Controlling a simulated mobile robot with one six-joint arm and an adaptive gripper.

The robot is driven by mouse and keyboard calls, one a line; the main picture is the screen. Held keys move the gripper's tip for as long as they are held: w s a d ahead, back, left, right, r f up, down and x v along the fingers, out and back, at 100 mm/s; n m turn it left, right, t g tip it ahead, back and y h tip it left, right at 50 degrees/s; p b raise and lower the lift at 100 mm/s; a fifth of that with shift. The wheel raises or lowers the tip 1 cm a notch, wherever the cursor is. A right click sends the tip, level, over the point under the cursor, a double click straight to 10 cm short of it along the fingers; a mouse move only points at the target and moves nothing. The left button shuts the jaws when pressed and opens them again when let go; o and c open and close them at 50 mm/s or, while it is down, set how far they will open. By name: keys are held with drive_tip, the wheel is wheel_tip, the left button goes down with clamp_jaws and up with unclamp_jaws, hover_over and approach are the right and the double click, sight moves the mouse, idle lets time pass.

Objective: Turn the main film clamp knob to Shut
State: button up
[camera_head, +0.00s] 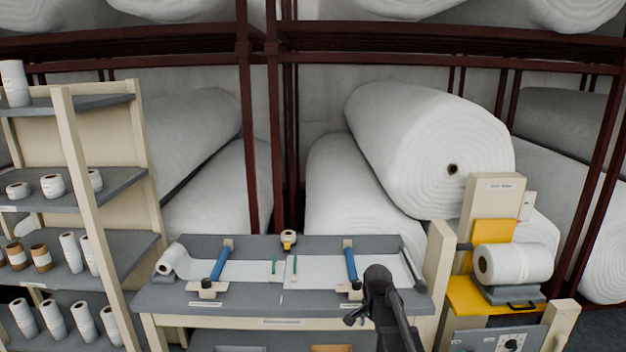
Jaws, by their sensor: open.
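A dark round knob (510,345) sits on the grey front panel (480,338) of the machine at the lower right. It is cut by the bottom edge, and its markings are too small to read, so its setting cannot be told. I cannot tell whether it is the main film clamp knob. My gripper (354,318) is dark and hangs at the front right of the grey workbench (255,300), left of the panel and well apart from the knob. It is open and seems to hold nothing. My arm hides part of the bench's front edge.
Two blue-handled bars (220,263) (351,265) lie across white film on the bench. A tape dispenser (288,239) stands at its back. The machine carries a white roll (520,263) and yellow plates (465,297). A shelf (75,195) with small rolls stands left.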

drive_tip(key=s+f+n+b, duration=0.2)
drive_tip(key=s+n, duration=0.3)
drive_tip(key=s, duration=0.3)
drive_tip(key=s+f+n+b, duration=0.3)
drive_tip(key=s+n, duration=0.2)
drive_tip(key=s, duration=0.3)
drive_tip(key=shift+d+f+n, duration=0.15)
drive_tip(key=shift+f+n, duration=0.1)
drive_tip(key=shift+n, duration=0.05)
